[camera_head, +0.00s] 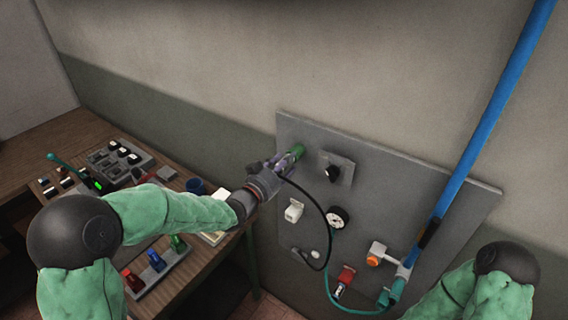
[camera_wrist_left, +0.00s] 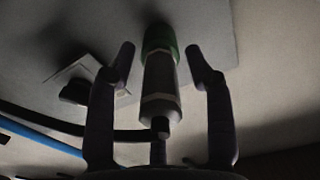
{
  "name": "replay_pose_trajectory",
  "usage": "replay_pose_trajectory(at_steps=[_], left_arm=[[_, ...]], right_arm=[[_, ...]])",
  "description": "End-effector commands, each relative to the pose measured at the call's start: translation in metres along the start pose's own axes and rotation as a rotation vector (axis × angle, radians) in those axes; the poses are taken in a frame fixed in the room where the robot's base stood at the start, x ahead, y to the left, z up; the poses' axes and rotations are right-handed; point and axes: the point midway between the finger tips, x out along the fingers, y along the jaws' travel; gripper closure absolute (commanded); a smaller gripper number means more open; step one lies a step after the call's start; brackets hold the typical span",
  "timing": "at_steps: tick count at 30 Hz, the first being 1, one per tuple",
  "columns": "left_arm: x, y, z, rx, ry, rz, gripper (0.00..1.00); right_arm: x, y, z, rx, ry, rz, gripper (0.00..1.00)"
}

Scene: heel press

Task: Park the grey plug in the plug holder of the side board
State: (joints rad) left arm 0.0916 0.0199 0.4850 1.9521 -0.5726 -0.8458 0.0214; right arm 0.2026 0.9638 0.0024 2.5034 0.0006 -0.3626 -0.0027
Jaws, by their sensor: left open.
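The grey plug (camera_wrist_left: 161,85) lies between the two fingers of my open left gripper (camera_wrist_left: 160,60) in the left wrist view, with a visible gap on each side. Its far end meets a green round piece (camera_wrist_left: 159,40) at the side board (camera_head: 400,190); I take this to be the plug holder, and the exact depth of fit is hidden. In the head view the left gripper (camera_head: 284,163) is at the board's upper left, beside the green piece (camera_head: 297,152), and mostly covers the plug. A dark cable (camera_head: 322,207) hangs from the plug's rear. My right gripper is out of view.
The board carries a black knob (camera_head: 334,172), a gauge (camera_head: 338,217), a white socket (camera_head: 293,211), a red fitting (camera_head: 344,279) and an orange-ended valve (camera_head: 376,257). A blue pipe (camera_head: 490,120) crosses at right. A wooden bench (camera_head: 190,270) with colored levers stands left.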

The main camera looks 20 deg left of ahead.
Motion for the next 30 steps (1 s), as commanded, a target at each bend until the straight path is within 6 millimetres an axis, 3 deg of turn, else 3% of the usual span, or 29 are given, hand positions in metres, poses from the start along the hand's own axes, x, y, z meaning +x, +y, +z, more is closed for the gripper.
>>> replay_pose_trajectory(at_steps=[22,23,28,30], left_arm=[[0.0000,0.0000,0.0001,0.000,0.000,0.000,0.47],[0.0000,0.0000,0.0001,0.000,0.000,0.000,0.53],[0.0000,-0.0001,0.0002,0.000,0.000,0.000,1.00],[0.0000,-0.0001,0.0002,0.000,0.000,0.000,1.00]], right_arm=[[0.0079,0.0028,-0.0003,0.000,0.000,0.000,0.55],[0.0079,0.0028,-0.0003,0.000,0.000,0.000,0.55],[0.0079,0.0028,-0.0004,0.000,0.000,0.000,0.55],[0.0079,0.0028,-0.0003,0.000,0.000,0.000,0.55]])
